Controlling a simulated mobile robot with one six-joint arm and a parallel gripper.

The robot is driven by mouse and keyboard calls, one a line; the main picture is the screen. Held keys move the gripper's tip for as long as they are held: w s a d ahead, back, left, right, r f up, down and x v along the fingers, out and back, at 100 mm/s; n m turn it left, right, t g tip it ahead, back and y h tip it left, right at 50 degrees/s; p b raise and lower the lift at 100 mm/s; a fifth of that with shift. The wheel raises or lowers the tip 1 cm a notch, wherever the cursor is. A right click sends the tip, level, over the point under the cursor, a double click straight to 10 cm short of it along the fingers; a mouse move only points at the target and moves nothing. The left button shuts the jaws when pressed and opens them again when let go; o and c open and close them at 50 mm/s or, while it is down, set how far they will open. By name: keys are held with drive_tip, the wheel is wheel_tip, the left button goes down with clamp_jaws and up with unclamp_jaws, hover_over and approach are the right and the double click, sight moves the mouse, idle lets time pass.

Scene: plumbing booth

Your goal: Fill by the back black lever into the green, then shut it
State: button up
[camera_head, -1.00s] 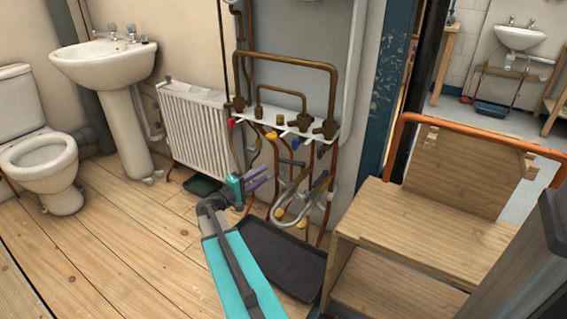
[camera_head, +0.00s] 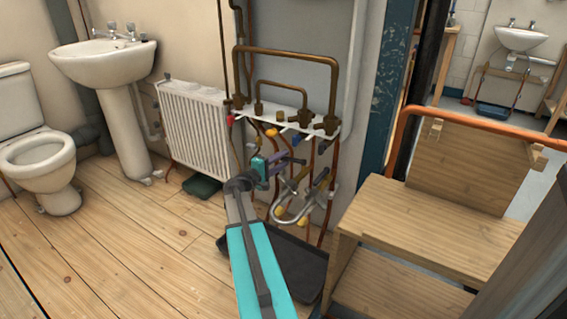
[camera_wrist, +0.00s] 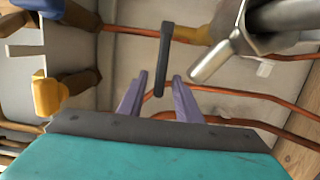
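In the wrist view a black lever (camera_wrist: 165,58) hangs as a narrow bar, its lower end between the purple fingertips of my gripper (camera_wrist: 159,80). The fingers stand apart with a gap on both sides of the lever; I see no contact. In the head view my gripper (camera_head: 284,164) is at the pipework below the white manifold shelf, near a dark lever (camera_head: 298,161). A dark green tray (camera_head: 202,186) lies on the floor under the radiator. I cannot see any water running.
A bent silver pipe with yellow fittings (camera_head: 292,215) sits just below my gripper; a silver lever (camera_wrist: 212,60) is close to the right finger. A black tray (camera_head: 305,268) lies on the floor. A wooden bench (camera_head: 420,222) stands right. Floor at left is clear.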

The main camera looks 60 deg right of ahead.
drive_tip(key=shift+s+d, duration=0.15)
drive_tip(key=shift+d, duration=0.55)
clamp_jaws()
